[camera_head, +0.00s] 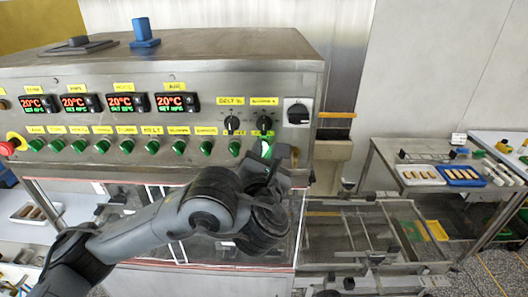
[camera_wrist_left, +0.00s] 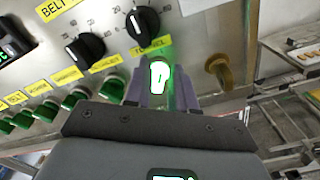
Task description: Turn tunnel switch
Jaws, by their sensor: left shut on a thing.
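The tunnel switch (camera_head: 265,148) is a green knob at the right end of the row on the steel control panel (camera_head: 225,85). It glows bright white-green, and a yellow label sits just above it. In the left wrist view the glowing switch (camera_wrist_left: 158,76) sits between the two fingers of my left gripper (camera_wrist_left: 160,88). My left gripper (camera_head: 272,153) is shut on the switch, and the arm hides the panel's lower edge. The knob's exact angle is hard to tell through the glare. My right gripper is not in view.
Unlit green switches (camera_head: 152,146) line the row to the left. Two black dials (camera_head: 232,123) sit just above, with a rotary main switch (camera_head: 298,113) to the right. A red emergency button (camera_head: 8,147) is at far left. A mesh conveyor (camera_head: 350,225) lies to the lower right.

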